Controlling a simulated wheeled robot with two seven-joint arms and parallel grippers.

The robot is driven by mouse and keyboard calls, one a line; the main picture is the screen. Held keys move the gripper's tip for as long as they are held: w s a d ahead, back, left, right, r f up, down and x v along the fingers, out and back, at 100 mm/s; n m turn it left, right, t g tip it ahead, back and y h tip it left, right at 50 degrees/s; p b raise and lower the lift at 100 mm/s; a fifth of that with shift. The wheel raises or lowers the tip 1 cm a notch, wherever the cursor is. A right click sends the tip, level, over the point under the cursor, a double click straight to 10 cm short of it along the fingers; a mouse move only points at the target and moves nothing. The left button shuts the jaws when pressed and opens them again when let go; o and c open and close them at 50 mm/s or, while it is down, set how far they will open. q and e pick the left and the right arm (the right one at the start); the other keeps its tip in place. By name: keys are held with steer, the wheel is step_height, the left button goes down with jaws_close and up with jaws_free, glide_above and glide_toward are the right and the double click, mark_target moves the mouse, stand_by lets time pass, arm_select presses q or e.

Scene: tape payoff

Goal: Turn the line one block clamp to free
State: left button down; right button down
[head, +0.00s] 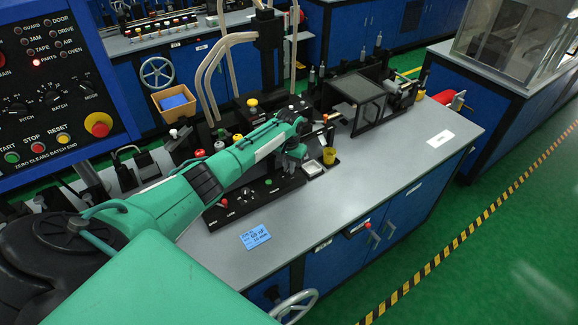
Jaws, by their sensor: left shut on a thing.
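My left arm reaches in from the left across the bench, and my left gripper (318,126) is at its far end, beside the dark machine blocks on the bench top. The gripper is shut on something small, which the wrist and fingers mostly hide. It lies where the line one block clamp could be, but I cannot make out the clamp's shape or which way it is turned. My right gripper is not in view.
A yellow cup (329,156) and a small white tray (313,169) stand just in front of the gripper. A dark boxed unit (357,103) stands to its right. A blue card (257,236) lies near the front edge. The bench's right part is mostly clear.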

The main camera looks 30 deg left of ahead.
arm_select(q)
steer(key=m, duration=0.5)
steer(key=shift+m, duration=0.4)
stand_by(0.4)
steer(key=c, duration=1.5)
jaws_free()
steer(key=shift+r+b, duration=1.85)
steer(key=shift+r, duration=5.1)
